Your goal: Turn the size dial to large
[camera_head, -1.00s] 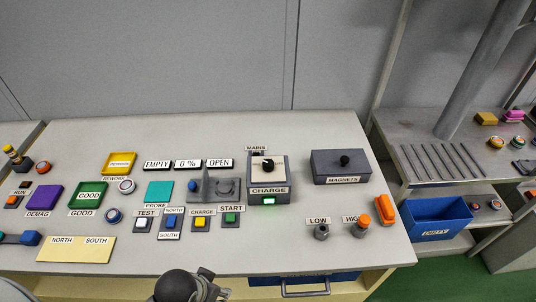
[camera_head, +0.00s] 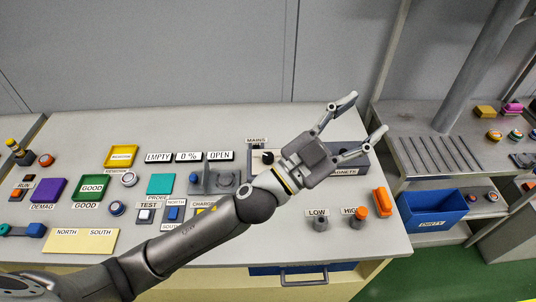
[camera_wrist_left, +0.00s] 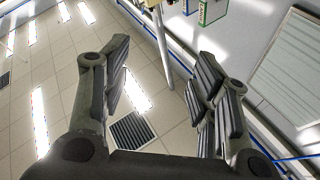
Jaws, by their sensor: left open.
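No dial marked size can be read in these views. My right gripper is not in view.
Several buttons and trays, including the green good tray (camera_head: 92,188), lie left. A blue bin (camera_head: 432,211) sits on the right-hand shelf.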

